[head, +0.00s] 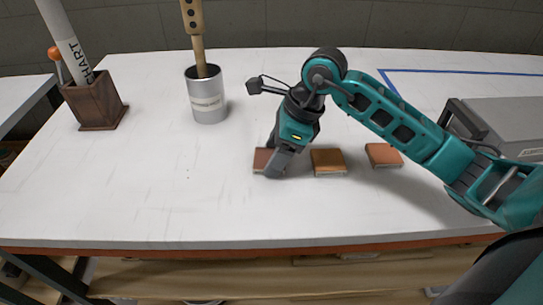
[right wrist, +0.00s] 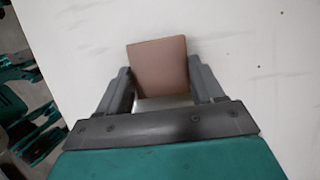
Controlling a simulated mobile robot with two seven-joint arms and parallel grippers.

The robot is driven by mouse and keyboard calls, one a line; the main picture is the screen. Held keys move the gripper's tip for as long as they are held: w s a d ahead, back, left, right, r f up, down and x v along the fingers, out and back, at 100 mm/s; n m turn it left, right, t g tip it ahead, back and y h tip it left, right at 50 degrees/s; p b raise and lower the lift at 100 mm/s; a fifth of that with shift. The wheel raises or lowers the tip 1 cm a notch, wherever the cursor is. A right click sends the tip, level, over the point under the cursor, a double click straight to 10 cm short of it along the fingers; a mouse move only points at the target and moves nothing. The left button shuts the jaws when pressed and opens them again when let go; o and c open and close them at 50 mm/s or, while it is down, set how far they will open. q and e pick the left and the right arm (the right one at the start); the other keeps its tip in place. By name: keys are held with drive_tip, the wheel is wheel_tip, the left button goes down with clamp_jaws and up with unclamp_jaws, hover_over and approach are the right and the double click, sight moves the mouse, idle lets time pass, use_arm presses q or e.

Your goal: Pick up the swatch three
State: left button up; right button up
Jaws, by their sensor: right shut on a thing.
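Three small brown square swatches lie in a row on the white table in the head view. My right gripper (head: 277,163) is at the leftmost swatch (head: 262,158), partly covering it. In the right wrist view this swatch (right wrist: 160,68) sits between the two fingers of my right gripper (right wrist: 162,85), which is shut on it. The middle swatch (head: 328,162) and the right swatch (head: 383,155) lie flat to the right, apart from the gripper. No labels can be read on the swatches. My left gripper is not in view.
A metal can (head: 207,102) with a wooden stick (head: 194,30) stands at the back. A dark wooden holder (head: 95,103) with a rolled chart (head: 66,40) is at the back left. A grey box (head: 510,122) is at the right. The table's left and front are clear.

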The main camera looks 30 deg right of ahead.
drive_tip(key=shift+r, duration=0.1)
wheel_tip(320, 180, up, 20)
drive_tip(key=p, duration=0.2)
drive_tip(key=shift+d, duration=0.1)
